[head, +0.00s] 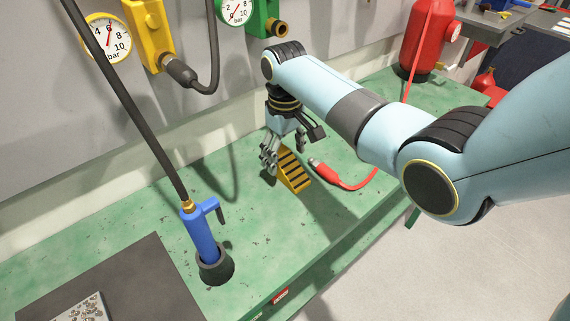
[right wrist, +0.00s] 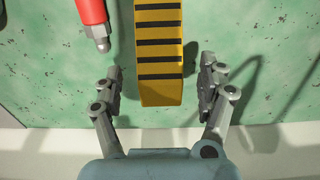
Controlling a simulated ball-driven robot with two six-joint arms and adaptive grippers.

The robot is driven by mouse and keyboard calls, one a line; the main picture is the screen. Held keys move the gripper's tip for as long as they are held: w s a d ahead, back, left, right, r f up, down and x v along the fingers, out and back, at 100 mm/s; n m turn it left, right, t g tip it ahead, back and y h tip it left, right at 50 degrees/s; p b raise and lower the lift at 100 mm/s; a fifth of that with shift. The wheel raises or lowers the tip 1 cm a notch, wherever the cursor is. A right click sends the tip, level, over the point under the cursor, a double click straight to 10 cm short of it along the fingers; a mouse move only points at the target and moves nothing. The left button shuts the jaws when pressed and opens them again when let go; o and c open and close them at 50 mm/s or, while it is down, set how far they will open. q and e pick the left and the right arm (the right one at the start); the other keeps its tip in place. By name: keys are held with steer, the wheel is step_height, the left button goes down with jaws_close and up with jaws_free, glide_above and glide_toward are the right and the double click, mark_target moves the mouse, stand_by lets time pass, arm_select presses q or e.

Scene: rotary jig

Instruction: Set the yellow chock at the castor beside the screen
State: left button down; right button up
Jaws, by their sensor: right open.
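The yellow chock (head: 293,172), a wedge with black stripes, lies on the green bench. My right gripper (head: 270,163) points down just beside and above it. In the right wrist view the chock (right wrist: 160,45) sits between the two spread fingers of the open right gripper (right wrist: 161,80), with a gap on both sides. No contact shows. My left gripper is not in view. I cannot make out the castor or the screen in these views.
A red hose end (head: 345,178) with a metal tip lies close to the chock. A blue tool (head: 203,235) stands in a dark holder on the left, its hose rising. A red cylinder (head: 428,40) stands at the back right. The green bench (head: 150,220) is clear between.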

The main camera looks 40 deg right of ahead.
steer(key=shift+f, duration=1.25)
steer(key=c, duration=1.4)
jaws_close()
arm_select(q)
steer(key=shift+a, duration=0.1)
